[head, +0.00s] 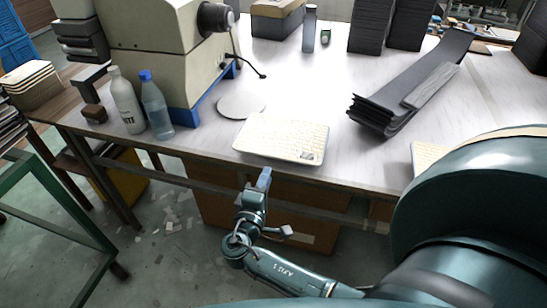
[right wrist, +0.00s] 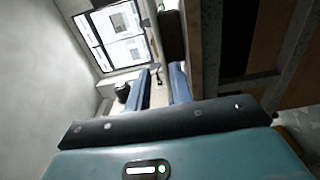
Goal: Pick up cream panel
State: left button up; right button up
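A cream panel (head: 282,138) with a finely patterned top and a small dark mark at its near right corner lies flat on the white table, near the front edge. A second cream piece (head: 426,156) lies further right, mostly hidden behind my arm. My right gripper (head: 264,179) is just in front of the table edge, below and apart from the first panel. In the right wrist view its two blue fingers (right wrist: 161,88) stand apart with nothing between them. No panel shows in that view. My left gripper is not in view.
A beige machine (head: 150,45) with a round grey plate (head: 241,106) stands at the left, with a white bottle (head: 126,101) and a clear bottle (head: 156,106) before it. Dark grey trays (head: 410,95) lie at the right.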

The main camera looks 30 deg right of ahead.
aim_at(273, 152)
jog(key=b+x, duration=0.1)
jog(key=x, duration=0.6)
jog(key=shift+f, duration=0.15)
jog(key=shift+w+d, duration=0.3)
grip_shut()
dwell(0.8)
notch_tip(273, 152, up, 3)
jog(key=shift+p, duration=0.95)
jog(key=shift+f, duration=0.1)
